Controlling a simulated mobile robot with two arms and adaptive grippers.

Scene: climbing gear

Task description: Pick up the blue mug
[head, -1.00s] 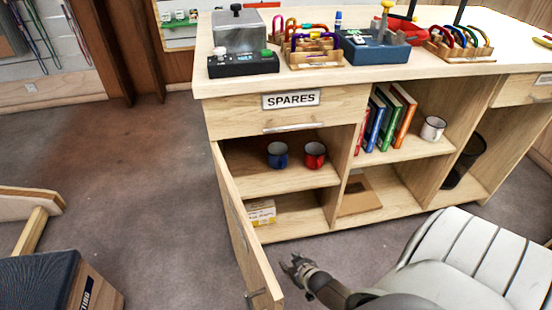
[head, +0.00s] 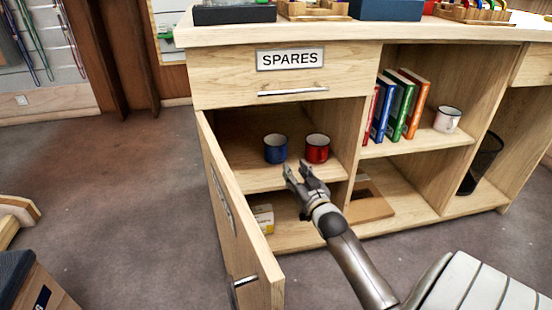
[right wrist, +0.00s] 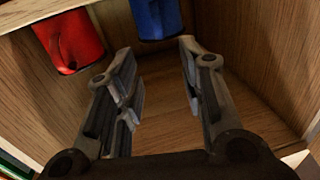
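The blue mug (head: 275,148) stands upright on the upper shelf of the open cabinet, left of the red mug (head: 317,148). My right gripper (head: 299,172) is in front of the shelf, just below and in front of the two mugs, open and empty. In the right wrist view, the blue mug (right wrist: 157,18) is cut off by the top edge, beyond the open fingers (right wrist: 160,75). The red mug (right wrist: 70,38) shows at the upper left there. The fingers look apart from both mugs. My left gripper is not in view.
The cabinet door (head: 235,215) stands open on the left. A drawer labelled SPARES (head: 290,75) is above the mugs. Books (head: 398,105) and a white mug (head: 447,119) fill the right compartment.

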